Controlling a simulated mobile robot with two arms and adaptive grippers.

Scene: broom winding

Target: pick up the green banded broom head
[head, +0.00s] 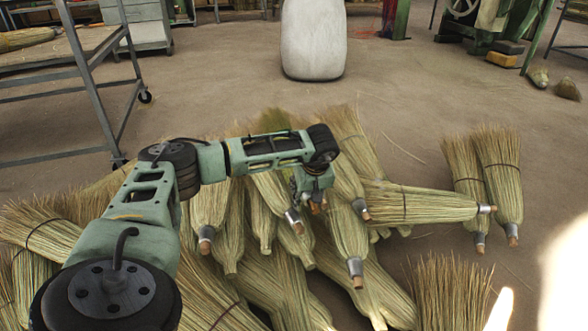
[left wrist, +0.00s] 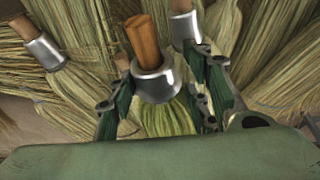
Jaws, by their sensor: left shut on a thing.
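My left gripper (head: 311,194) is low over the pile of broom heads. In the left wrist view its two fingers (left wrist: 160,85) stand on either side of a broom head with a wooden stub, a metal collar (left wrist: 156,86) and greenish bristles. I take this for the green banded broom head (left wrist: 178,118), and the gripper is shut on it. Its band is hidden. In the head view a darker green bristle tuft (head: 274,118) shows behind my forearm, and the rest is mostly covered by the arm. My right gripper is not in view.
Several straw broom heads (head: 350,240) lie crowded around and under the gripper, with collars close to its fingers. Two more (head: 484,175) lie at the right. A metal-framed table (head: 85,75) stands at the left. A white sack-like object (head: 313,40) stands behind. Open floor (head: 400,105) lies beyond the pile.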

